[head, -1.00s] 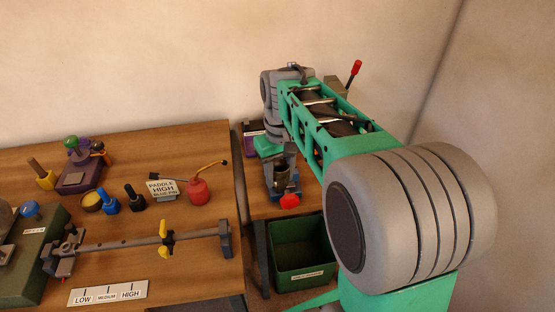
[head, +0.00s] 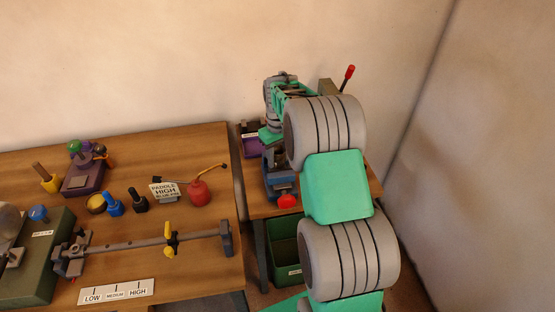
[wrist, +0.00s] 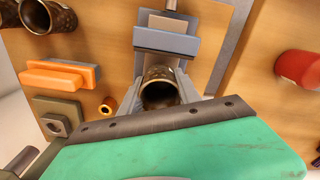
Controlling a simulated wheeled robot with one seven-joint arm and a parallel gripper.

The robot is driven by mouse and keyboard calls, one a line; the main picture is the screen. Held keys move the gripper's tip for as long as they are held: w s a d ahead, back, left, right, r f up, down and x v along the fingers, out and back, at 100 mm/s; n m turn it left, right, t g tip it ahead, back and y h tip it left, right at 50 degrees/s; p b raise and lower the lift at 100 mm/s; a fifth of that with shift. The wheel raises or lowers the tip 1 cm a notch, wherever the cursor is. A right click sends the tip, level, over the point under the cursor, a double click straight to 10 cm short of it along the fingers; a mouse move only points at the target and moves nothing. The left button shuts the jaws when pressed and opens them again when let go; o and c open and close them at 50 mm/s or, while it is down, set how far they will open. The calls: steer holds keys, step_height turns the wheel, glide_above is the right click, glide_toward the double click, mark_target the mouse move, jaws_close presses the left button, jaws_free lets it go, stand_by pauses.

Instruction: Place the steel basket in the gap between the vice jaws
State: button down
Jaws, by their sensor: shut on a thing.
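The steel basket (wrist: 160,74) is a dark, perforated, open-topped cylinder in the middle of the wrist view. My gripper (wrist: 160,84) is shut on it, with one grey finger on each side. The vice (wrist: 165,41) shows as blue-grey jaw blocks just beyond the basket. I cannot tell whether the basket is over the gap or beside it. In the head view, the blue vice (head: 281,182) stands on the small right-hand bench, partly hidden by my arm.
In the wrist view, an orange block (wrist: 60,78), an olive block with a hole (wrist: 57,118), a small brass ring (wrist: 107,106) and another perforated cylinder (wrist: 48,15) lie left. A red knob (head: 287,201) fronts the vice. A green bin (head: 284,245) sits below.

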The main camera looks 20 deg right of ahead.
steer(key=shift+f, duration=1.2)
steer(key=c, duration=1.1)
jaws_free()
steer(key=shift+c, duration=0.2)
steer(key=s+a+r+b, duration=0.1)
steer(key=s+a+r, duration=0.1)
steer(key=r, duration=0.6)
steer(key=s+a+r+b, duration=0.1)
steer(key=s+r, duration=0.1)
steer(key=r, duration=0.6)
steer(key=s+a+f+m+t, duration=0.1)
steer(key=s+a, duration=0.3)
steer(key=s, duration=0.6)
steer(key=s+a+f+m+t, duration=0.1)
steer(key=s+a+t, duration=0.2)
steer(key=s, duration=0.6)
steer(key=shift+s+a+f, duration=0.2)
steer(key=shift+s+a, duration=0.2)
steer(key=shift+a, duration=0.75)
